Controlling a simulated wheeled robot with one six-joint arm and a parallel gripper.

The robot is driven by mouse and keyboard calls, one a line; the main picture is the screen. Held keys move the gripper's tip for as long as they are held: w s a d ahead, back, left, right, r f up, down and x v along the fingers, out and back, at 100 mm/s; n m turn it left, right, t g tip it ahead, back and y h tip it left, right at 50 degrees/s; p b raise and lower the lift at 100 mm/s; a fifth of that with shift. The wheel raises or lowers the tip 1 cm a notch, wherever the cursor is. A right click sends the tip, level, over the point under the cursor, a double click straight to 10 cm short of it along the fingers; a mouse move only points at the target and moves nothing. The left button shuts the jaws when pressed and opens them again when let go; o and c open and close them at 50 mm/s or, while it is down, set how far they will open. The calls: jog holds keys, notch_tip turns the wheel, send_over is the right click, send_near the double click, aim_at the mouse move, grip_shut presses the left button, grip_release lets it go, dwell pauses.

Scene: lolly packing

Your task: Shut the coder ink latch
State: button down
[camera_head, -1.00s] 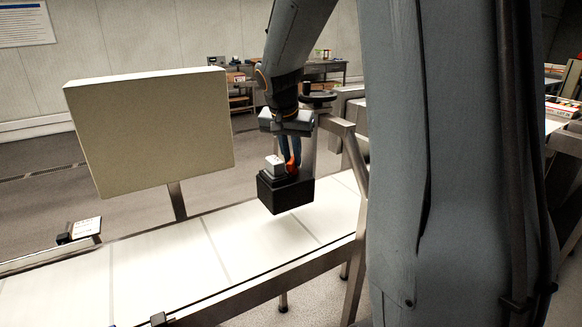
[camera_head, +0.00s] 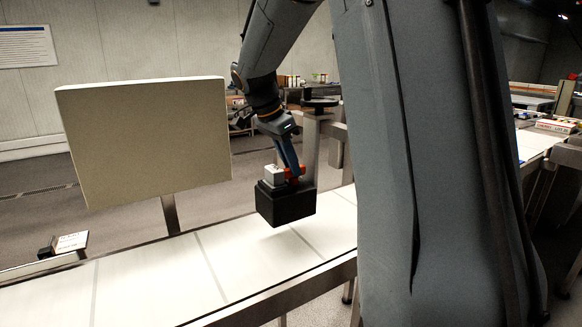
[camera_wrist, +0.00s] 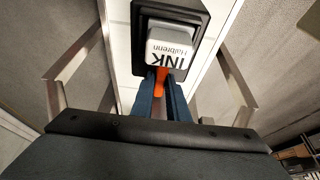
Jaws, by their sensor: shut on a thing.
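The coder (camera_head: 286,206) is a black box over the white conveyor belt. A white ink cartridge (camera_head: 274,174) sits in its top; in the wrist view the cartridge (camera_wrist: 176,46) reads "INK Halbrenn". The orange latch (camera_head: 297,171) is beside the cartridge on its right. My gripper (camera_head: 291,166) comes down at a slant from the upper left, with its blue fingers on the latch. In the wrist view the latch (camera_wrist: 161,80) shows between the fingertips, just against the cartridge's lower edge. The fingers hide part of the latch, and I cannot tell whether it is fully down.
A large pale panel (camera_head: 145,140) on a post stands left of the coder. The conveyor belt (camera_head: 150,285) is bare. A grey metal post (camera_head: 313,145) stands just behind the coder. A small sign (camera_head: 71,242) is at the left belt edge.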

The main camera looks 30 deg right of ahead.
dwell(0.5)
jog(key=c, duration=2)
grip_release()
jog(key=shift+r, duration=0.1)
jog(key=v, duration=0.7)
jog(key=shift+a+r+b, duration=0.2)
jog(key=shift+r+b, duration=0.1)
jog(key=shift+b, duration=0.05)
jog(key=shift+s, duration=0.1)
